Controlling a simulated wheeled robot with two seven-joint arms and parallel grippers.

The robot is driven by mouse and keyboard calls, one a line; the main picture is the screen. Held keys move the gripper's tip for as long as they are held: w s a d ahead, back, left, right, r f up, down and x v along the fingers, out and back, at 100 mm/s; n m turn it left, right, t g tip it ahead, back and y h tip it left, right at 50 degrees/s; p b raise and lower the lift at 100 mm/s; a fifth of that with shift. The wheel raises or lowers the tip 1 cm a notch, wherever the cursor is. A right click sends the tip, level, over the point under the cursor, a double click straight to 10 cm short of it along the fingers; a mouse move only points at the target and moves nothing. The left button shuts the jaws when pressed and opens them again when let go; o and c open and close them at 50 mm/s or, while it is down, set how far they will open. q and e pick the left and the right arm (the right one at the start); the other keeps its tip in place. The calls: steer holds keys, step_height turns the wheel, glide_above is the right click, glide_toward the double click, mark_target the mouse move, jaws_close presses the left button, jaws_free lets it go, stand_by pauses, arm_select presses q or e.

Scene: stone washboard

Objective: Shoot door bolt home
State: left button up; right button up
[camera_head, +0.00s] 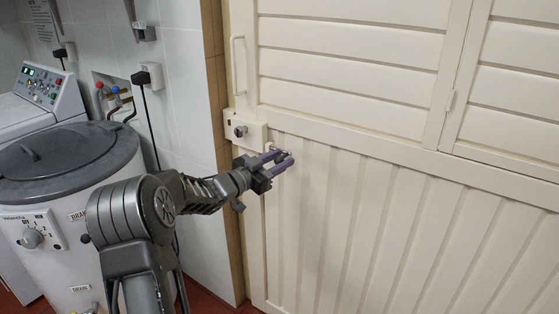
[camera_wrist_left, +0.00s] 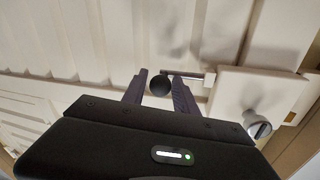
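The cream door (camera_head: 330,180) is closed against its frame, with a pale lock box (camera_head: 256,136) and round knob (camera_head: 240,131) at its left edge. In the left wrist view, the bolt shows as a thin rod (camera_wrist_left: 196,77) running towards the lock box (camera_wrist_left: 272,88), with a dark ball knob (camera_wrist_left: 160,86) at its end. My left gripper (camera_head: 285,158) is at the door just right of and below the lock box. Its purple fingers are parted, one on each side of the ball knob; whether they touch it is unclear. My right gripper is out of view.
A vertical pull handle (camera_head: 235,64) stands above the lock box. A washing machine with a grey lid (camera_head: 55,150) stands at the left, beside my left arm. A tiled wall with sockets and a hanging cable (camera_head: 149,115) lies between it and the door.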

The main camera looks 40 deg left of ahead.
arm_select(q)
jaws_close()
steer(key=shift+a, duration=0.1)
stand_by(1.0)
